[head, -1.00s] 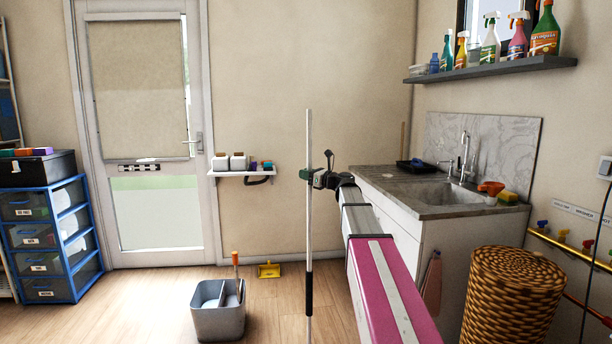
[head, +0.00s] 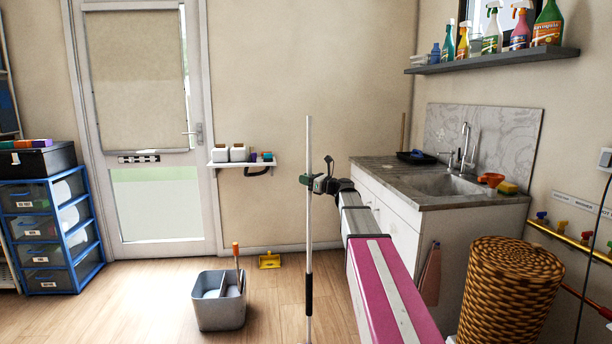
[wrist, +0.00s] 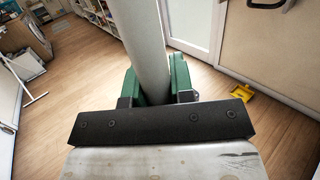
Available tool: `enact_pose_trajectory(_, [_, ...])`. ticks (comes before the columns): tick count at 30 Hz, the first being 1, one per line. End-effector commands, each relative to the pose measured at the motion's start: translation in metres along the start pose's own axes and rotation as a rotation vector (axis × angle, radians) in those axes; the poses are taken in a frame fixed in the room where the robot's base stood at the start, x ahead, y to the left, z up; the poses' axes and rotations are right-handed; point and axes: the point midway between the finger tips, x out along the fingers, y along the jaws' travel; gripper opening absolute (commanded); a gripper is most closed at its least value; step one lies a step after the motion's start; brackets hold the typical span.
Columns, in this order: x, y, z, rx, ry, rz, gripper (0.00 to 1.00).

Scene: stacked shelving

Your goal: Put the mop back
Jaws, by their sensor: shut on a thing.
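The mop's handle (head: 309,220) is a thin pale pole with a black grip section low down, standing nearly upright in the middle of the head view. Its bottom end runs toward the lower edge of the picture, and no mop head can be made out. My gripper (head: 309,181) is shut on the pole above its middle. In the wrist view the pole (wrist: 143,45) stands between the green fingers of my gripper (wrist: 158,85). A grey bucket (head: 219,303) with compartments and an orange-topped handle in it stands on the floor left of the pole.
A sink counter (head: 430,203) and wicker basket (head: 508,290) stand at the right. A yellow dustpan (head: 269,260) lies by the back wall under a small shelf (head: 242,164). Blue-framed drawers (head: 45,235) stand at the left. The floor between drawers and bucket is clear.

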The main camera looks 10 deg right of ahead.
Motion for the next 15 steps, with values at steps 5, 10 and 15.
enact_pose_trajectory(5, [-0.0006, 0.0001, -0.0053, 0.002, -0.003, 0.0, 0.0])
enact_pose_trajectory(10, [-0.0007, 0.0001, -0.0057, 0.001, -0.003, 0.0, 0.0])
enact_pose_trajectory(15, [-0.0006, 0.0001, -0.0056, 0.002, -0.003, 0.0, 0.0])
